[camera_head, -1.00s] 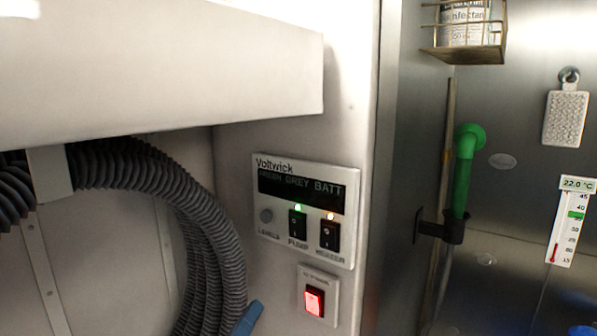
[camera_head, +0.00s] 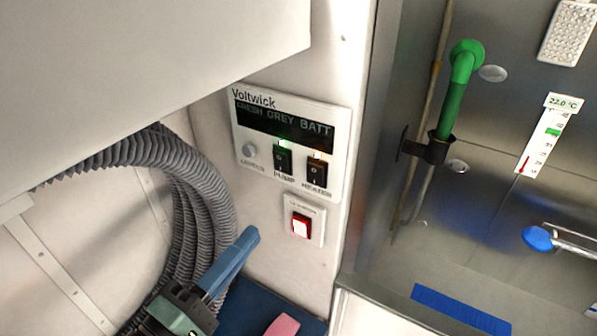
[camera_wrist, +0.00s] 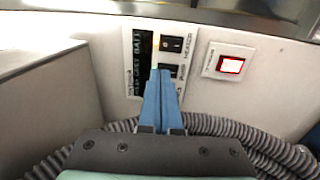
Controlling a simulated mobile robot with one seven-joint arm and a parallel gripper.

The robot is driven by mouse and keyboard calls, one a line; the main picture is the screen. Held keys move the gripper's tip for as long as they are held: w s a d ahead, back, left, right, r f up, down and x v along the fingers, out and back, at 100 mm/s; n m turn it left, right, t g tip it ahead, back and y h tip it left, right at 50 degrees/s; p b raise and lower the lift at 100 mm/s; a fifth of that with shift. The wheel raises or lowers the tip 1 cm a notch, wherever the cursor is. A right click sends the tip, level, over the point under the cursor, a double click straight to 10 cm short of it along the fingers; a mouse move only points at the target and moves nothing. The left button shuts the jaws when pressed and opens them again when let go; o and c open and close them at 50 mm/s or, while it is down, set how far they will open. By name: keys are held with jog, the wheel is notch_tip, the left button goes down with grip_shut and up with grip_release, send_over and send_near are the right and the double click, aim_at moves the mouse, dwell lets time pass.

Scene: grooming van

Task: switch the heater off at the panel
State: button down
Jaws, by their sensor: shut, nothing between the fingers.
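The Voltwick panel (camera_head: 243,165) is on the white wall, with a dark display, a round levels button and two black rocker switches. The heater switch (camera_head: 316,172) is the right one, under a lit amber lamp; the pump switch (camera_head: 282,158) is left of it, under a lit green lamp. My gripper (camera_head: 250,236) is shut and empty, below and left of the panel. In the wrist view, the blue fingertips (camera_wrist: 161,74) overlap the pump switch's lower edge; the heater switch (camera_wrist: 172,44) shows clear above them.
A separate lit red rocker (camera_head: 301,227) sits on its own plate just below the panel. A grey ribbed hose (camera_head: 190,190) hangs at the left, under a white overhead cabinet (camera_head: 150,65). A steel tub area with a green handle (camera_head: 458,95) is to the right.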

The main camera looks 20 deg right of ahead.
jog(key=p, duration=0.6)
send_near(313, 158)
jog(key=x, duration=0.4)
jog(key=shift+w+d, duration=0.15)
jog(key=shift+d, duration=0.05)
jog(key=shift+w+d, duration=0.2)
jog(key=shift+d, duration=0.15)
jog(key=shift+w, duration=0.15)
jog(key=shift+w+d+r+b, duration=0.1)
jog(key=shift+d+b, duration=0.15)
jog(key=shift+b, duration=0.1)
jog(key=shift+a, duration=0.1)
